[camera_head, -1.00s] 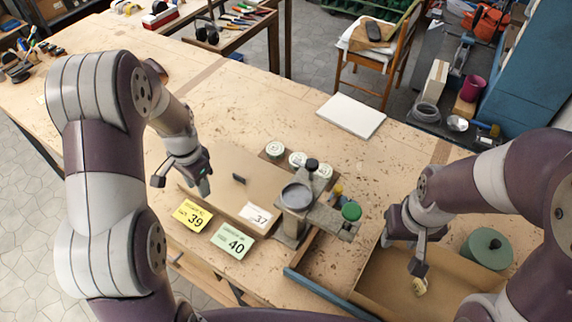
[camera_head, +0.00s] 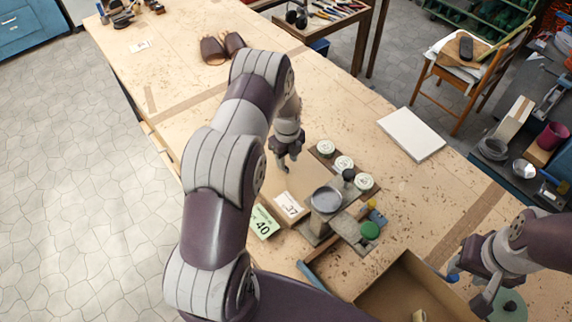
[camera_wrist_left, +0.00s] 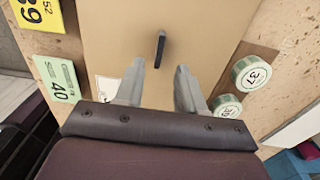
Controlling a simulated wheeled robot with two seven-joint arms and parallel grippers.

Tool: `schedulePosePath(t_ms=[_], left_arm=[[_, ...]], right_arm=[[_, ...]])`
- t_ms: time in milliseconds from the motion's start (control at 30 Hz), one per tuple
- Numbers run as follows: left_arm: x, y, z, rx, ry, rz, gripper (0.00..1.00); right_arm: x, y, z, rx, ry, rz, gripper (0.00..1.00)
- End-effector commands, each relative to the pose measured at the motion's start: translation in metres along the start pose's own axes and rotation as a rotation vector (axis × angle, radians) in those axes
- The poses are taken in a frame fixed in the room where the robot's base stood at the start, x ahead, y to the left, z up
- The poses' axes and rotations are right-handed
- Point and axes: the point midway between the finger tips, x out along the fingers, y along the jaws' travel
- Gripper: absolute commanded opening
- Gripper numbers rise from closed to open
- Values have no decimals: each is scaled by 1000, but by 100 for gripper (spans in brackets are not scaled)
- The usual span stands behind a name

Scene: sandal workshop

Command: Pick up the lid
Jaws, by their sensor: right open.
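The lid (camera_head: 302,182) is a flat brown panel on the workbench, partly hidden by my left arm in the head view. It fills the middle of the left wrist view (camera_wrist_left: 118,28), with a short dark upright handle (camera_wrist_left: 160,49) on top. My left gripper (camera_head: 288,163) is above the lid, open and empty. In the left wrist view its two fingers (camera_wrist_left: 158,72) stand apart, with the handle in line with the gap, just beyond the tips. My right gripper (camera_head: 470,287) is open at the right, near a box and a green round piece with a dark knob (camera_head: 510,306).
Numbered round tins (camera_head: 344,163) stand just right of the lid. A stand with a grey dish (camera_head: 326,200) is close in front. An open box (camera_head: 400,268) is at lower right. A white slab (camera_head: 411,134) lies behind.

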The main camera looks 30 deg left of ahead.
Motion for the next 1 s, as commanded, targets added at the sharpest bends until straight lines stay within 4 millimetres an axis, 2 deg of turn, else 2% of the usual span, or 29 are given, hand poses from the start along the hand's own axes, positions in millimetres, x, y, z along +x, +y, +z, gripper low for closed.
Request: schedulePosePath(t_ms=[33,100,200,400,467,500,533,867,1000], left_arm=[[0,0,0,0,2,3,38],[15,-1,0,-1,1,2,38],[26,-1,1,-1,0,0,38],[29,-1,1,-1,-1,-1,38],[29,-1,1,-1,-1,-1,19],[29,-1,1,-1,-1,-1,6],[29,-1,1,-1,-1,-1,0],[28,-1,1,-1,-1,-2,0],[18,-2,1,-1,-2,-3,0]], right_arm=[[-16,0,-2,0,1,0,43],[-19,0,-2,0,1,0,43],[-20,0,-2,0,1,0,43],[-18,0,-2,0,0,0,43],[-18,0,-2,0,0,0,43],[-18,0,-2,0,0,0,43],[-18,0,-2,0,0,0,43],[-18,0,-2,0,0,0,43],[-10,0,-1,0,1,0,43]])
